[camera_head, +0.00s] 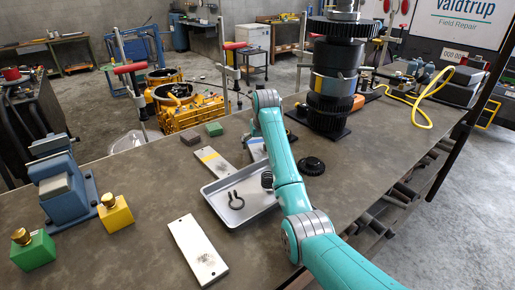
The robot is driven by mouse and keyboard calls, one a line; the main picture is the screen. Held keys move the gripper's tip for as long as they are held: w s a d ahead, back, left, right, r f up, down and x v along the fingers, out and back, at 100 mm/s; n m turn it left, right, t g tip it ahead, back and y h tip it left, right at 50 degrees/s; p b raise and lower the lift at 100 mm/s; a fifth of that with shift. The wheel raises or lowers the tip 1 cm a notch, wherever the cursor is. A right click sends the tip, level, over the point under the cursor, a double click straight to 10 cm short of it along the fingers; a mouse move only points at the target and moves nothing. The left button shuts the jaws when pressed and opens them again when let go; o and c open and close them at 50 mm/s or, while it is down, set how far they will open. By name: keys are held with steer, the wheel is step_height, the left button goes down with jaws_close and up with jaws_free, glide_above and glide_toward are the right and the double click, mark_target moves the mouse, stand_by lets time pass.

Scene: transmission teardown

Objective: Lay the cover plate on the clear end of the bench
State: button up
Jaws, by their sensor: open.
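A flat white plate (198,249) with small holes and a grey smudge lies on the bench near its front edge; I cannot tell whether it is the cover plate. The bench (130,258) is a long dark top. My arm reaches over the tray from the lower right, its wrist bent at the far end.
A grey tray (217,206) holds a black ring clip (236,200). A tall gear stack (335,85) stands behind right, with a black gear (312,166) before it. A blue vise (62,185), a green block (33,251) and a yellow block (115,213) stand left.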

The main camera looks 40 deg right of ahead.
mark_target(258, 147)
steer(key=shift+f, duration=0.15)
steer(key=c, duration=1.8)
step_height(258, 147, up, 10)
